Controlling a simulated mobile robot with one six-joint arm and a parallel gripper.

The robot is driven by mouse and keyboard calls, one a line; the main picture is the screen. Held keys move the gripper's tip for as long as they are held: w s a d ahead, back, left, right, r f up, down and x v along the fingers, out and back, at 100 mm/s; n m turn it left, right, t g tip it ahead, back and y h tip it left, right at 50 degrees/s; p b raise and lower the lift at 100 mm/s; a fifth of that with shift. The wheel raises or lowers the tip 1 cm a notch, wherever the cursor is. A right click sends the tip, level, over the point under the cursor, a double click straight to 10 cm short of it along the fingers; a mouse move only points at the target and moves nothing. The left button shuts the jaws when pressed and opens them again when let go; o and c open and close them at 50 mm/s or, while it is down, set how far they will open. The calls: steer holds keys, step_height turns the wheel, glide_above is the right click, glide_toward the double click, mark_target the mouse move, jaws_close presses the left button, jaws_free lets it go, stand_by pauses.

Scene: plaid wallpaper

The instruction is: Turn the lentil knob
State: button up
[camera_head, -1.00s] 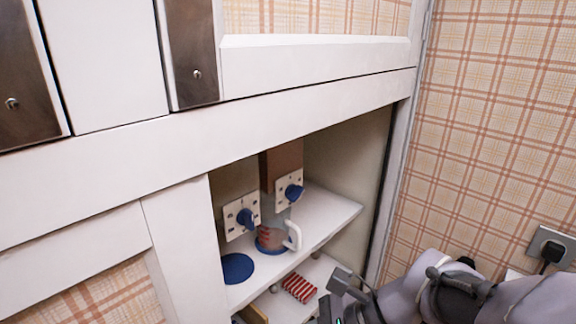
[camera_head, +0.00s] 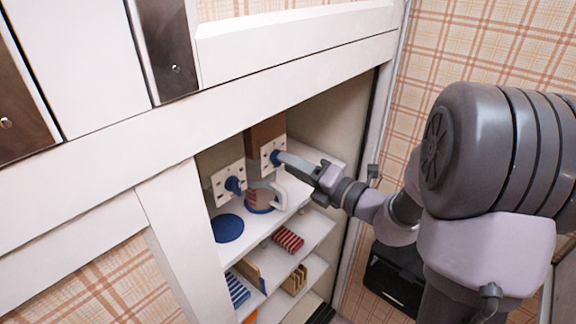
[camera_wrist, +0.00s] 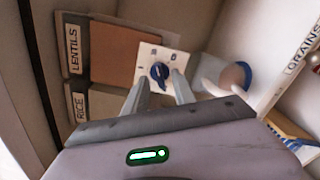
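A blue knob (camera_head: 275,157) sits on a white panel (camera_head: 267,149) in front of a brown box (camera_head: 265,133) in the cupboard. A RICE label (camera_wrist: 78,107) is just below. My gripper (camera_head: 284,158) reaches in from the right. Its two fingers are apart in the wrist view (camera_wrist: 161,82), with the tips at either side of the knob. I cannot tell whether they touch it.
A second blue knob (camera_head: 234,185) on its own panel is to the left. A blue disc (camera_head: 228,228) lies on the shelf. Lower shelves hold striped items (camera_head: 288,240).

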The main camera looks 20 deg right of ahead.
steer(key=shift+w+a, duration=0.35)
steer(key=shift+w, duration=0.2)
jaws_close()
